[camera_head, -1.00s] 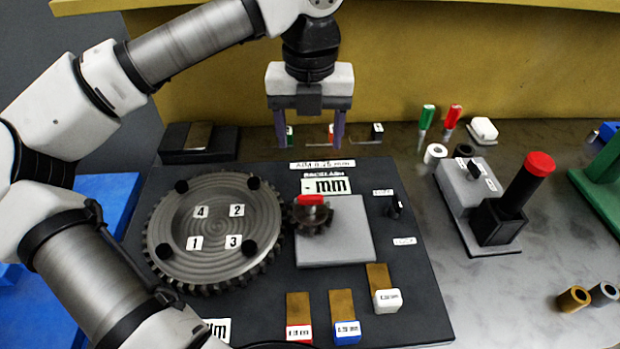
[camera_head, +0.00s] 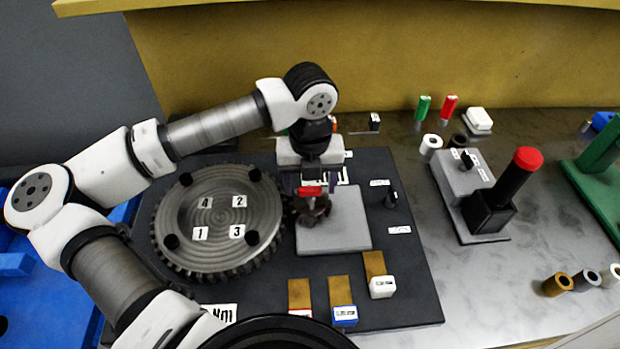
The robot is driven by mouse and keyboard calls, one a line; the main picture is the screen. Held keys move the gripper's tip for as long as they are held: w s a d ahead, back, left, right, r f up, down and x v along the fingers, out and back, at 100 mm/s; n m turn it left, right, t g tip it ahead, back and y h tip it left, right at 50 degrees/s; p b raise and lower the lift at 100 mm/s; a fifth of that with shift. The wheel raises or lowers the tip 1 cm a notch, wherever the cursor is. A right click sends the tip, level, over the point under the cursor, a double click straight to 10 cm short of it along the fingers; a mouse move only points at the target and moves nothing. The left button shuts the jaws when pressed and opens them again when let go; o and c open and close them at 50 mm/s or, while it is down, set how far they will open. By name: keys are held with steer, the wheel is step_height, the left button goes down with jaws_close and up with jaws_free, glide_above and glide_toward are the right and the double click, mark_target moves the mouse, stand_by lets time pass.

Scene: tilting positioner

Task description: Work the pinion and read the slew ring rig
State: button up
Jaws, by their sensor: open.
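The slew ring (camera_head: 218,222), a large grey toothed disc with plates numbered 1 to 4 and several black knobs, lies on the left of the dark base plate (camera_head: 405,285). The small dark pinion (camera_head: 314,214) with a red top piece (camera_head: 311,190) sits at its right edge, on the left side of a light grey block (camera_head: 345,228). My gripper (camera_head: 311,183) is open and low, directly behind or over the red piece. Its fingertips are hard to make out, so contact cannot be told. My gripper body hides part of the printed "mm" label.
Brass strips with white (camera_head: 382,287) and blue (camera_head: 344,315) blocks lie at the plate's front. A small black knob (camera_head: 390,198) is at right. Right of the plate stands a grey fixture with a red-topped black post (camera_head: 513,190). Green (camera_head: 422,107) and red (camera_head: 448,105) markers stand behind.

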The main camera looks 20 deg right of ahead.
steer(key=shift+f, duration=0.25)
